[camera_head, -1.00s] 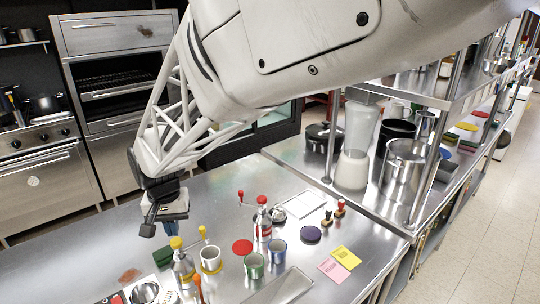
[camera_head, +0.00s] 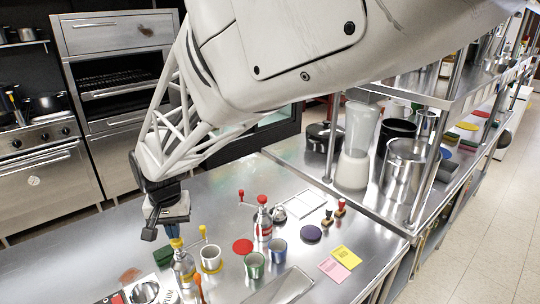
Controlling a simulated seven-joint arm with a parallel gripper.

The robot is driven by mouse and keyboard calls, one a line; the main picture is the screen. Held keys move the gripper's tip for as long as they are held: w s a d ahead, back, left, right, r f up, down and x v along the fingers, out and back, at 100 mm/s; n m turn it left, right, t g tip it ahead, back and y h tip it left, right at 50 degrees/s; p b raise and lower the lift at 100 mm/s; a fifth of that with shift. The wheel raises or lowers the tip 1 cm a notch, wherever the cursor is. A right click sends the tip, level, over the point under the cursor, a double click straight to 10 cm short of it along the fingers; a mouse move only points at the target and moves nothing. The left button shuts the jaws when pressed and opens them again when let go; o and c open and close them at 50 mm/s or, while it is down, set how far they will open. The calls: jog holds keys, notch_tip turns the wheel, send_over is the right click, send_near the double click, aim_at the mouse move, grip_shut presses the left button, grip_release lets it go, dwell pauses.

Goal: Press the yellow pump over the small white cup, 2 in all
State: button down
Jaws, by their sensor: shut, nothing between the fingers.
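The yellow pump (camera_head: 177,243) tops a silver bottle with a yellow band on the steel counter, and its yellow-tipped side arm reaches right. The small white cup (camera_head: 211,256) stands upright just right of the bottle, on a yellow disc (camera_head: 212,268). My gripper (camera_head: 173,233) points down with its dark blue fingers shut and empty. Its fingertips are right at the top of the yellow pump head. I cannot tell whether they touch it.
A red-topped pump bottle (camera_head: 263,222), a green cup (camera_head: 255,264) and a blue cup (camera_head: 278,250) stand to the right. An orange-topped item (camera_head: 199,284) and a round metal bowl (camera_head: 145,292) are in front.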

jog(key=shift+f, duration=1.3)
jog(key=shift+r, duration=1.85)
jog(key=shift+f, duration=1.85)
jog(key=shift+r, duration=1.8)
notch_tip(320, 180, up, 6)
dwell(0.6)
